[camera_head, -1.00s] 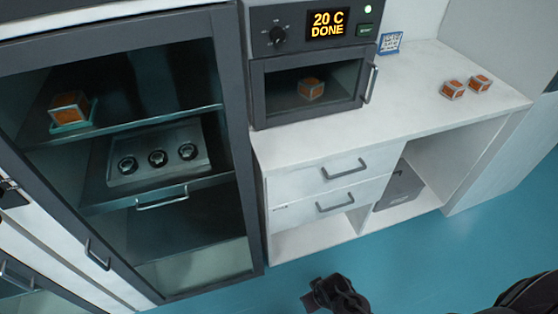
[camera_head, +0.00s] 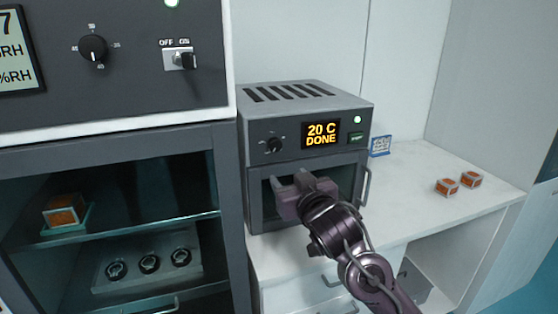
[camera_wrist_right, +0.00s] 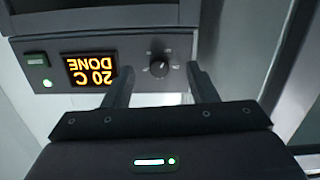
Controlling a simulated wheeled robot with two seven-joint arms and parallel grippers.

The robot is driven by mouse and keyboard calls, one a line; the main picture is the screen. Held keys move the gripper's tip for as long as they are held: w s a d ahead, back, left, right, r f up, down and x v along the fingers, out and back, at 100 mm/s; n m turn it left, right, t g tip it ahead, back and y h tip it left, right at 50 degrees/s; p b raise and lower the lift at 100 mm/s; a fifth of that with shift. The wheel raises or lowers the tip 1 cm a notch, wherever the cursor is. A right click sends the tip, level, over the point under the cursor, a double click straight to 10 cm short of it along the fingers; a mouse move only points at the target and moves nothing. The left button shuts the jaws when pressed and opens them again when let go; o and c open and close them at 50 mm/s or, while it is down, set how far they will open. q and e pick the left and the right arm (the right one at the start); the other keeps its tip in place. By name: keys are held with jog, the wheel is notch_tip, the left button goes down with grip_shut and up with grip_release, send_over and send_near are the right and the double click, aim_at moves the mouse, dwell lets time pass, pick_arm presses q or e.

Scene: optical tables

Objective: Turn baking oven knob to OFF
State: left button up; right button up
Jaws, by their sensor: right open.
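The baking oven (camera_head: 310,95) is a grey box on the white counter, with an amber display (camera_head: 321,134) reading "20 C DONE". Its round black knob (camera_head: 273,144) is left of the display. My right gripper (camera_head: 289,180) is in front of the oven, a little below the knob in the head view. In the right wrist view, which shows the oven upside down, the knob (camera_wrist_right: 160,68) appears between the two spread fingers of the open gripper (camera_wrist_right: 160,78). I cannot tell any contact with it. My left gripper is not in view.
Left of the oven stands a tall dark cabinet (camera_head: 226,180) with a knob and an OFF/ON switch (camera_head: 181,59) on its upper panel. Orange-faced cubes (camera_head: 446,187) sit on the counter (camera_head: 400,215) at right. A small sign (camera_head: 380,146) stands beside the oven.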

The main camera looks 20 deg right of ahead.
aim_at(276, 147)
jog(key=shift+t, duration=0.5)
jog(key=w+r, duration=0.1)
jog(key=w, duration=0.1)
jog(key=w+r+p, duration=0.1)
jog(key=w, duration=0.2)
jog(key=w+r, duration=0.1)
jog(key=w, duration=0.1)
jog(key=shift+w+r+p, duration=0.15)
jog(key=shift+r+p, duration=0.05)
jog(key=shift+p, duration=0.2)
jog(key=shift+w, duration=0.75)
jog(key=shift+f, duration=0.1)
jog(key=shift+c, duration=0.4)
jog(key=c, duration=0.9)
